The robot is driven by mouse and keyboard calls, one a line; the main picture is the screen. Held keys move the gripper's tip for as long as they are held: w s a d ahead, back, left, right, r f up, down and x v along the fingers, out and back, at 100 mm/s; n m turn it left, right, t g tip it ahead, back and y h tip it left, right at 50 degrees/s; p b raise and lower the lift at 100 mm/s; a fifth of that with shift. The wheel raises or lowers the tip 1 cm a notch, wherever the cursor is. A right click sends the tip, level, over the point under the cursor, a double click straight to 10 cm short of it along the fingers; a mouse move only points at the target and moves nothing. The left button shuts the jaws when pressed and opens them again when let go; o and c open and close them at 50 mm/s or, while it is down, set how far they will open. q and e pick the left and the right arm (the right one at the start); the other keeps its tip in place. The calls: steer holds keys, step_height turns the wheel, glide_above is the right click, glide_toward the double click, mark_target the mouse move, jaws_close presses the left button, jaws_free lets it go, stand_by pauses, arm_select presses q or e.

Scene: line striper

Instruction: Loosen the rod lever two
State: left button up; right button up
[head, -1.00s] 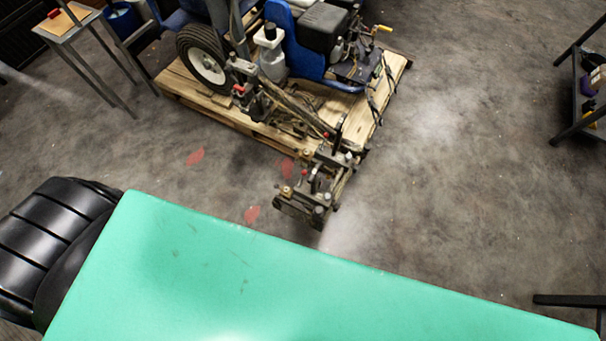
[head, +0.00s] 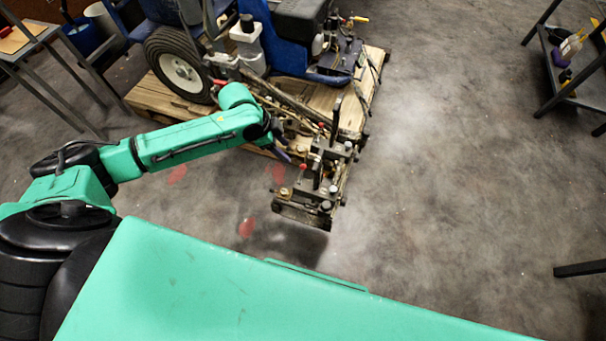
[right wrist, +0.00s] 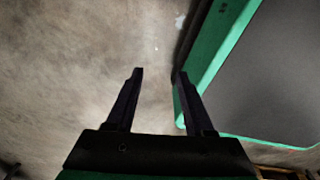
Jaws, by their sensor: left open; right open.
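The line striper (head: 290,30) is blue, with a black-tyred wheel, and stands on a wooden pallet. Its rod and clamp assembly (head: 312,185) juts out past the front of the pallet, with several small knobs and levers. I cannot tell which one is rod lever two. My left arm reaches in from the left, and my left gripper (head: 284,151) is by the near left side of the assembly, open. Whether it touches anything is unclear. My right gripper (right wrist: 158,75) is open and empty in the right wrist view, over bare floor and beside my green body.
The wooden pallet (head: 150,98) lies under the striper. A metal table (head: 30,40) stands at the upper left and a dark shelf cart (head: 560,75) at the upper right. Dark grey floor (head: 450,190) is clear right of the assembly.

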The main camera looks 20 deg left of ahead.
mark_target(302, 165)
arm_select(q)
steer(key=b+x, duration=0.3)
steer(key=x, duration=0.9)
steer(key=shift+w, duration=0.1)
steer(key=x, duration=0.2)
steer(key=shift+f, duration=0.25)
jaws_close()
arm_select(e)
steer(key=w+f, duration=0.2)
steer(key=shift+w+f, duration=0.3)
steer(key=shift+f, duration=0.1)
arm_select(q)
steer(key=shift+w+a+r, duration=0.1)
steer(key=shift+w, duration=0.05)
